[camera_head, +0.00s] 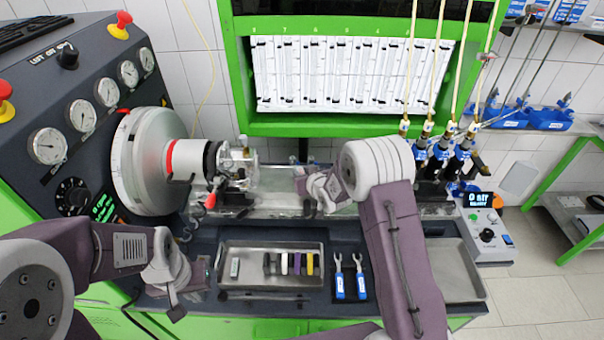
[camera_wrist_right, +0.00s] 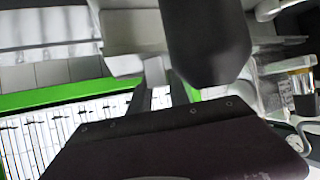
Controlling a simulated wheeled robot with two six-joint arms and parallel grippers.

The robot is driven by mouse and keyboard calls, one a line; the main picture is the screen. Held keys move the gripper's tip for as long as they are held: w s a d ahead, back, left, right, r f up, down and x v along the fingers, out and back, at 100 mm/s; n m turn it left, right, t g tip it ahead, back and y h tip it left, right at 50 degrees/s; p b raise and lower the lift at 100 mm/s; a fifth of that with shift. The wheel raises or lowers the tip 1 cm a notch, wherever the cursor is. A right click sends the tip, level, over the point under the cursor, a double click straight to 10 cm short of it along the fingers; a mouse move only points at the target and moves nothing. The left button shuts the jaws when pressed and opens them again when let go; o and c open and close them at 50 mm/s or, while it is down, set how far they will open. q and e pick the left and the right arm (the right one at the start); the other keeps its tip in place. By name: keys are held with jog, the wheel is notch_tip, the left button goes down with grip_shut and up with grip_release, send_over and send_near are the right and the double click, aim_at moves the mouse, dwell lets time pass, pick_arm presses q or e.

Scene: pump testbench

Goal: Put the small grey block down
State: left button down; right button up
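My right gripper (camera_head: 316,194) is above the bench, right of the clear pump part and behind the tray. Its fingertips are small and partly hidden by my wrist. The right wrist view shows one dark finger (camera_wrist_right: 205,45) close up; no held block can be made out.
The pump (camera_head: 236,172) and large motor disc (camera_head: 150,160) stand behind. An empty tray (camera_head: 455,268) is at right.

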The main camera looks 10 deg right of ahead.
jog(key=shift+o, duration=1.2)
jog(key=shift+w+f, duration=0.1)
jog(key=shift+w, duration=0.1)
jog(key=shift+s+r+p, duration=0.1)
jog(key=shift+r+p, duration=0.2)
jog(key=shift+r, duration=0.05)
jog(key=shift+s+d+r, duration=0.1)
jog(key=shift+s, duration=0.2)
jog(key=b+v, duration=0.2)
jog(key=v, duration=0.9)
jog(key=shift+b, duration=0.35)
jog(key=shift+s+r, duration=0.1)
jog(key=shift+r, duration=0.05)
